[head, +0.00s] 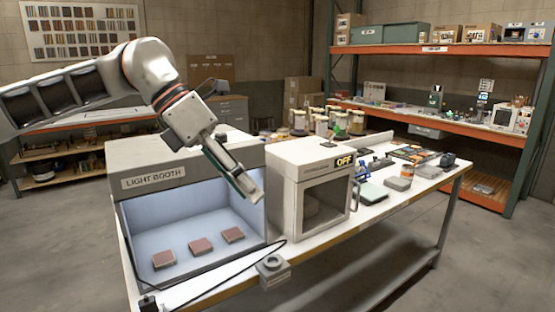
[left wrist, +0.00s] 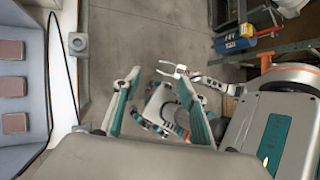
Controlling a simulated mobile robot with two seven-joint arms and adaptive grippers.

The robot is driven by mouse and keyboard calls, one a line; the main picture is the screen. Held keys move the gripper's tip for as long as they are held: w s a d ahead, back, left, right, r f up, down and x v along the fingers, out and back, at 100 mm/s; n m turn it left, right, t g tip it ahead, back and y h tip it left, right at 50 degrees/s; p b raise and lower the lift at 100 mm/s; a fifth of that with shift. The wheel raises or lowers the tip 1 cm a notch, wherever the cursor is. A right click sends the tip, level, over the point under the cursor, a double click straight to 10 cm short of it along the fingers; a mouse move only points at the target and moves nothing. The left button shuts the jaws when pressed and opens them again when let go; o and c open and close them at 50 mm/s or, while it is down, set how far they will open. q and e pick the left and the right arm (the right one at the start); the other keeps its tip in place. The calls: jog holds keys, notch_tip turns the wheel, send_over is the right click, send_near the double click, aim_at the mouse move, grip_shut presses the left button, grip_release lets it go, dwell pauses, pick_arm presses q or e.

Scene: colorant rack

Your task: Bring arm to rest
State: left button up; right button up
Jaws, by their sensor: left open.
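My left arm reaches in from the left in the head view, above the light booth (head: 150,182). My left gripper (head: 252,192) hangs in front of the right side of the booth opening, pointing down and to the right. In the left wrist view its two fingers (left wrist: 162,105) stand wide apart with nothing held between them, above the bare floor. Parts of my own body show below and to the right there. My right gripper (left wrist: 172,70) shows small in the left wrist view, its fingers spread apart and empty.
Several reddish-brown square samples (head: 201,247) lie in the booth. A white cabinet marked OFF (head: 285,200) stands beside it on the white table (head: 375,222). A small grey box (head: 272,270) sits at the table's front edge, near a black cable. Orange shelving (head: 440,50) stands behind. Floor in front is clear.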

pick_arm(q)
jog(key=s+d+f+n+g+h, duration=0.25)
jog(key=d+f+h, duration=0.2)
jog(key=d, duration=0.35)
jog(key=s+d+f+n+g+h, duration=0.1)
jog(key=s+d+f+n+h, duration=0.15)
jog(key=d+h, duration=0.45)
jog(key=w+a+f+n+t+y, duration=0.4)
jog(key=a+f+n+t, duration=0.3)
jog(key=f+n+t, duration=0.65)
jog(key=w+a+f+n+t+y, duration=0.35)
jog(key=a+f+n+t, duration=0.4)
jog(key=f+n, duration=0.6)
jog(key=s+a+f+n+g+y, duration=0.2)
jog(key=s+a+f+n+y, duration=0.1)
jog(key=s+f, duration=0.4)
jog(key=s+a+f+n+g+y, duration=0.2)
jog(key=s+a+f+n, duration=0.3)
jog(key=f, duration=0.5)
jog(key=s+a+f+n+g+y, duration=0.2)
jog(key=s+a+f+n+y, duration=0.2)
jog(key=s+a+f, duration=0.5)
jog(key=shift+s+f+y, duration=0.25)
jog(key=shift+f+y, duration=0.05)
jog(key=shift+f, duration=0.05)
